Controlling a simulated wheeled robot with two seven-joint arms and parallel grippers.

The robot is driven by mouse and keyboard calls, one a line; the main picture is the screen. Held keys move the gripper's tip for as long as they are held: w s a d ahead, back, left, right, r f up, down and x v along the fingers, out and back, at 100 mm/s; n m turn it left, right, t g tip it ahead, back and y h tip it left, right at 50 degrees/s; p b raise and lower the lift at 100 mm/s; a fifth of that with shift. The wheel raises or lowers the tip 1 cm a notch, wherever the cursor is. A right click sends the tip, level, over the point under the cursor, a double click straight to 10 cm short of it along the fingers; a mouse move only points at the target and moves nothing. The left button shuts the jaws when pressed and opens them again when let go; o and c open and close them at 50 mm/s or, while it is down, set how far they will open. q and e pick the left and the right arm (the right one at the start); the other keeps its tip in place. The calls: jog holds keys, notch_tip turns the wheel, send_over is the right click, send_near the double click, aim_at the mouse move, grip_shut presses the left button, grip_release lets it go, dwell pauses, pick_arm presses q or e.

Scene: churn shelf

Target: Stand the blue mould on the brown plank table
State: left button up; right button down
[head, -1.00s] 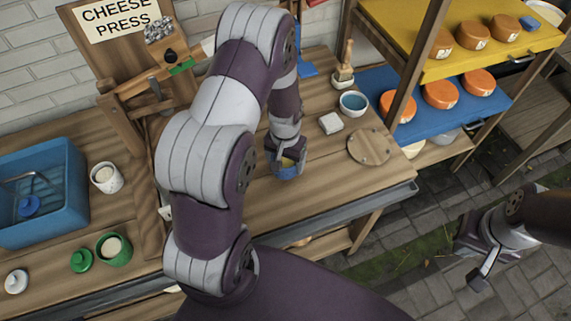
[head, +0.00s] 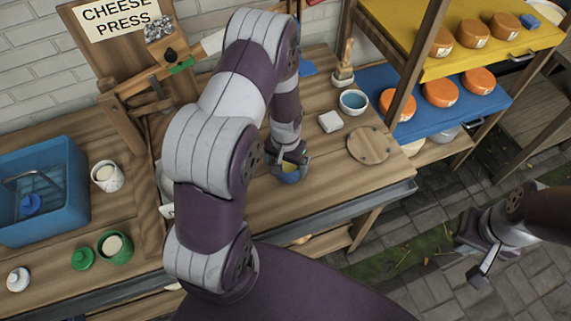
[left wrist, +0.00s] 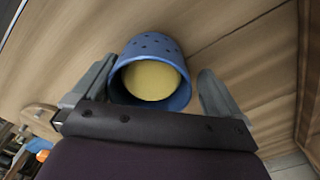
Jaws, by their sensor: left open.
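The blue mould (head: 289,177) is a small round cup with holes in its side and a pale yellow filling. It is upright on the brown plank table (head: 262,204), near the front edge, though my gripper partly covers it in the head view. In the left wrist view the mould (left wrist: 151,75) lies between the two fingers of my left gripper (left wrist: 154,92). The fingers are apart, with a clear gap on the right and a narrower one on the left. My right gripper (head: 476,262) hangs over the paving at the right, away from the table; its finger gap is unclear.
A shelf (head: 435,118) with orange cheeses stands beyond. The cheese press (head: 135,75), blue basin (head: 42,190) and green pot (head: 115,248) are left.

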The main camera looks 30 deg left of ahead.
pick_arm(q)
notch_tip(320, 180, up, 11)
jog(key=b, duration=0.1)
jog(key=s+d+r+m+t, duration=0.1)
jog(key=s+d+r, duration=0.5)
jog(key=s, duration=0.3)
jog(key=shift+s+r, duration=0.25)
jog(key=shift+r, duration=0.15)
